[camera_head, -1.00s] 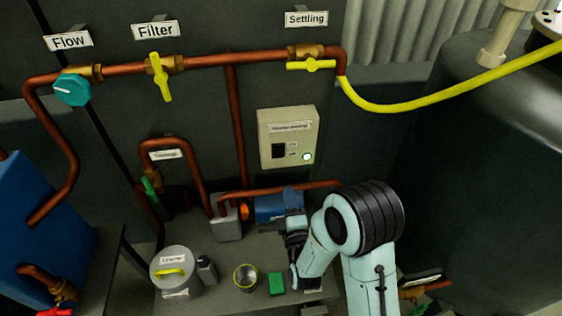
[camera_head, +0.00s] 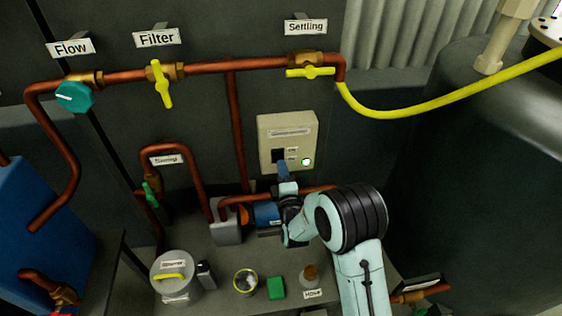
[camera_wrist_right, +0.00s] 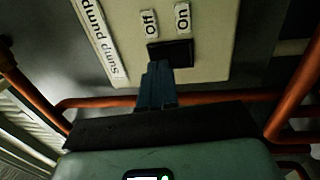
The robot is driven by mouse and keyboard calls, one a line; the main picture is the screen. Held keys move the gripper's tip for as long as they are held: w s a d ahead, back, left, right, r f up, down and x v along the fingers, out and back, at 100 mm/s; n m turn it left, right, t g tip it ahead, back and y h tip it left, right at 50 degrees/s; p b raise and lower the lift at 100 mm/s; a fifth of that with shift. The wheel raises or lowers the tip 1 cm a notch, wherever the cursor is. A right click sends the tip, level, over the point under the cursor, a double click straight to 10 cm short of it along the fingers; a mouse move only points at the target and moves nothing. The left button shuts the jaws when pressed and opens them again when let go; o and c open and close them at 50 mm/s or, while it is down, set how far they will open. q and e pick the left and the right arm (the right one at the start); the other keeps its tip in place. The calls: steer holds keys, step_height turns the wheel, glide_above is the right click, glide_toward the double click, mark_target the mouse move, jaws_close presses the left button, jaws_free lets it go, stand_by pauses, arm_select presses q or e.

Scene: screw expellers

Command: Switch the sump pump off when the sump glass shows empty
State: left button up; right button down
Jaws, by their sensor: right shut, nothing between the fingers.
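The beige sump pump switch box (camera_head: 288,140) is on the dark wall, with a lit greenish-white lamp (camera_head: 306,161). In the right wrist view its face (camera_wrist_right: 215,45) shows a "Sump pump" label, "Off" and "On" marks and a black switch (camera_wrist_right: 176,50). Which way the switch is set I cannot tell. My right gripper (camera_head: 282,168) is shut and empty, its blue fingertips (camera_wrist_right: 158,70) at the switch's lower edge; contact is unclear. A blue motor-like unit (camera_head: 267,214) lies below, partly hidden by my arm. I cannot make out a sump glass. My left gripper is out of view.
Copper pipes (camera_head: 236,120) run above and left of the box, and one passes below it. A lidded pot (camera_head: 176,287), a cup (camera_head: 245,291), a green block (camera_head: 276,287) and a brown-topped bottle (camera_head: 310,277) stand on the bench. A dark tank (camera_head: 480,160) is at right.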

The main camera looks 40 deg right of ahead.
mark_target(280, 154)
steer(key=shift+x, duration=1.4)
steer(key=shift+w+d+r, duration=0.1)
steer(key=shift+w+d, duration=0.05)
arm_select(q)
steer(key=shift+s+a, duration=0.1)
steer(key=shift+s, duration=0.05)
